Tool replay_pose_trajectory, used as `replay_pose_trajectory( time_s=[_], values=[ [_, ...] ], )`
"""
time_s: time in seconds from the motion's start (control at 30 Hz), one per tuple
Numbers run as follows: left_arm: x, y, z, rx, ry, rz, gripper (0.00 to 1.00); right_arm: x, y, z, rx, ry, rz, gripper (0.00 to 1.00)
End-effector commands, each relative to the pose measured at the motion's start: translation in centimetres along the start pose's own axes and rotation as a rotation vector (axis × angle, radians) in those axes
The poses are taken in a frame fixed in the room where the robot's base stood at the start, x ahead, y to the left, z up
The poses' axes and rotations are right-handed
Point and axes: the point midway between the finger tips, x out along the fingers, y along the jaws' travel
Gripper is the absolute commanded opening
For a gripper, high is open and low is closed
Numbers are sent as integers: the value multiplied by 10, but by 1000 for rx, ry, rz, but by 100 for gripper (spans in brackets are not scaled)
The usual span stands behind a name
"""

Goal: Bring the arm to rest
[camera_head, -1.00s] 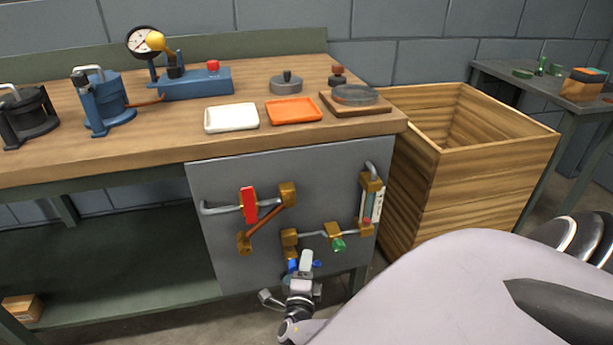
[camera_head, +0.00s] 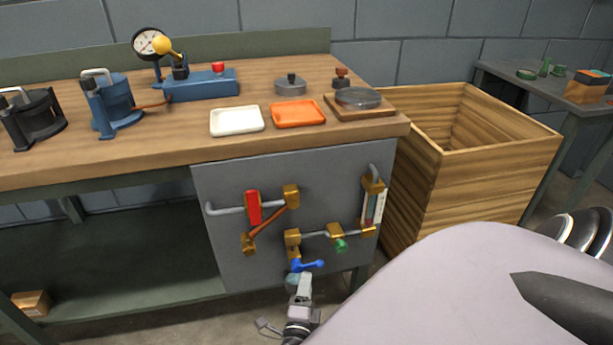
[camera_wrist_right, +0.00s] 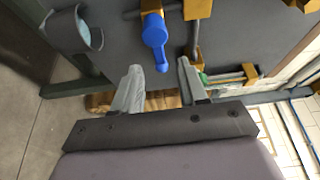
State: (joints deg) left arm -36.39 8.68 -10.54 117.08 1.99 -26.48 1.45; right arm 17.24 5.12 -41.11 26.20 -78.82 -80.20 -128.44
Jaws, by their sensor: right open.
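My right gripper (camera_head: 299,286) is low in front of the grey panel (camera_head: 230,262) under the workbench. In the right wrist view its two fingers (camera_wrist_right: 160,88) stand apart with nothing between them that they touch. The blue-handled valve (camera_head: 308,265) is just above the gripper in the head view. In the right wrist view the blue handle (camera_wrist_right: 155,40) hangs beyond the fingertips, apart from them. My left gripper is not in view.
The panel also carries a red handle (camera_head: 253,207), a green knob (camera_head: 341,245) and brass fittings with pipes. A wooden crate (camera_head: 490,170) stands right of the bench.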

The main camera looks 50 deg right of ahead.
Motion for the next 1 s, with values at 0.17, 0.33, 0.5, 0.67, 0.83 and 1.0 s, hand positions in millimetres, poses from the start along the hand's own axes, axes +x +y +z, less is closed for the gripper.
replay_pose_trajectory(
  time_s=[0.17, 0.33, 0.5, 0.67, 0.83, 1.0],
  values=[
    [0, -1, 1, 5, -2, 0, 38, 0, 0, 0, 0, 0, 0, 43],
    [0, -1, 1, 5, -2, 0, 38, 0, 0, 0, 0, 0, 0, 43],
    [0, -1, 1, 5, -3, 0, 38, -2, 1, -1, 21, 7, 8, 43],
    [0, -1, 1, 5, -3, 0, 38, -18, 10, -7, 229, 80, 83, 43],
    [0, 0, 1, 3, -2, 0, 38, -51, 24, -21, 651, 268, 209, 43],
    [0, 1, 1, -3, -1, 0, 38, -85, 31, -34, 1075, 511, 295, 43]
  ],
)
